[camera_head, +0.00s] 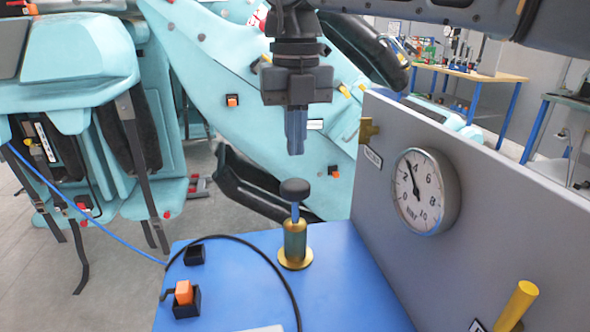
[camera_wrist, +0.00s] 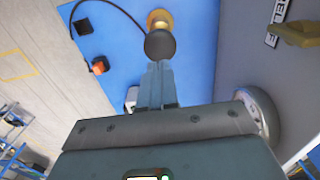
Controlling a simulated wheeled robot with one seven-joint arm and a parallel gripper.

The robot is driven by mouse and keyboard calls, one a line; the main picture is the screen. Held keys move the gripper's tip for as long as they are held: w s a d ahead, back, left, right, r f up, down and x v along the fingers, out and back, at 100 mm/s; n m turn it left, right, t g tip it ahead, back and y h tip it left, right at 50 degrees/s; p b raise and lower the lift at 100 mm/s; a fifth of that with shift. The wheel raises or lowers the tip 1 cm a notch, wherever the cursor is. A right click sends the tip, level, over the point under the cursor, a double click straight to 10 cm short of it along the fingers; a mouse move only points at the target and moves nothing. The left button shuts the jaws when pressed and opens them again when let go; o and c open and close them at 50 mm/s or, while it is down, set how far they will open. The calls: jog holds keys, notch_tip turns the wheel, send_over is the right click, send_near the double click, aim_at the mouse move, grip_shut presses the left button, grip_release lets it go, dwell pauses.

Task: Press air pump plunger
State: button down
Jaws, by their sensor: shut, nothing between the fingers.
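The air pump stands upright on a blue bench top (camera_head: 240,290). It has a brass body (camera_head: 295,243) and a dark round plunger knob (camera_head: 295,189) on a thin blue rod, which is raised above the body. My gripper (camera_head: 296,152) is shut and empty, pointing down above the knob with a visible gap. In the wrist view the knob (camera_wrist: 160,44) lies just beyond my shut fingertips (camera_wrist: 160,66), with the brass base (camera_wrist: 159,19) partly hidden behind it.
A grey panel (camera_head: 480,200) with a round pressure gauge (camera_head: 426,190) stands right of the pump. A yellow handle (camera_head: 516,305) sits low at the right. An orange switch (camera_head: 184,293) and a black cable (camera_head: 285,275) lie left of the pump. Turquoise train seats (camera_head: 85,50) are behind.

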jog(key=shift+r, duration=1.8)
jog(key=shift+f, duration=0.1)
